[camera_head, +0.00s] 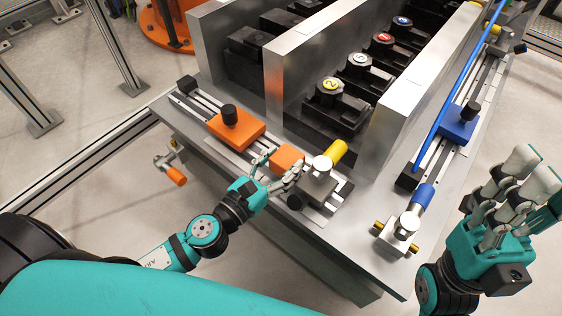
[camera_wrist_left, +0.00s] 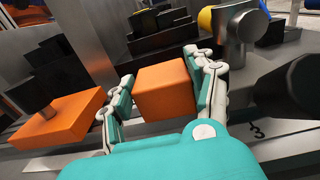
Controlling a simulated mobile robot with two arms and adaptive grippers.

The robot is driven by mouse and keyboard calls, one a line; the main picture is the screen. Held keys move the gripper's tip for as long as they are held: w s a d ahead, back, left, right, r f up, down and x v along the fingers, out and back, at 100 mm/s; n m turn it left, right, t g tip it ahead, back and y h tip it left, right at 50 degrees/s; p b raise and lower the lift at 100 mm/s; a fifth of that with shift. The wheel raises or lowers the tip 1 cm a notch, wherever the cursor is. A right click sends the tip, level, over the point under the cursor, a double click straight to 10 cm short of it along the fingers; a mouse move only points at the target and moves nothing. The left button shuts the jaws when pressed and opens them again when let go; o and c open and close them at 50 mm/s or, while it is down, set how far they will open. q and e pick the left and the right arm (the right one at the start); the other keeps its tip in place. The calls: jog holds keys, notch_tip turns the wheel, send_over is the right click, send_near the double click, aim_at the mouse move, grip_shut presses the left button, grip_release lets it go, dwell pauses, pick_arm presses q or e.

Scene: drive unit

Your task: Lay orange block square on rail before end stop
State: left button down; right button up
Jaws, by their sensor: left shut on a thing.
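The orange block (camera_head: 287,158) is between the fingers of my left gripper (camera_head: 276,168), which is shut on it. The left wrist view shows the block (camera_wrist_left: 166,91) between both finger pads, over or on the rail; I cannot tell whether its underside touches. An orange carriage with a black knob (camera_head: 236,131) sits on the near rail (camera_head: 203,103), up-left of the block. A metal end-stop block with a yellow cylinder (camera_head: 319,182) stands just right of the block, with a gap in the left wrist view (camera_wrist_left: 238,35). My right gripper (camera_head: 510,183) is open and empty at the right.
A second rail carries a blue carriage (camera_head: 457,128) and a long blue rod (camera_head: 447,98). Upright metal plates (camera_head: 290,75) and black units with numbered caps (camera_head: 331,84) stand behind the near rail. An orange-handled crank (camera_head: 175,175) sticks out from the table's left edge.

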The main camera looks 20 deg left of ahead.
aim_at(280, 167)
pick_arm(q)
jog(key=shift+c, duration=1.7)
grip_release()
jog(key=shift+d+f, duration=0.1)
jog(key=shift+f, duration=0.15)
jog(key=shift+s, duration=0.1)
jog(key=shift+f, duration=0.1)
jog(key=shift+s, duration=0.65)
jog(key=shift+s+a+r, duration=0.15)
jog(key=shift+s+a, duration=0.15)
jog(key=shift+s, duration=0.3)
jog(key=shift+s+a+r, duration=0.15)
jog(key=shift+s+a, duration=0.1)
jog(key=shift+s, duration=0.3)
jog(key=v, duration=0.8)
jog(key=shift+a, duration=0.35)
jog(key=shift+f, duration=0.1)
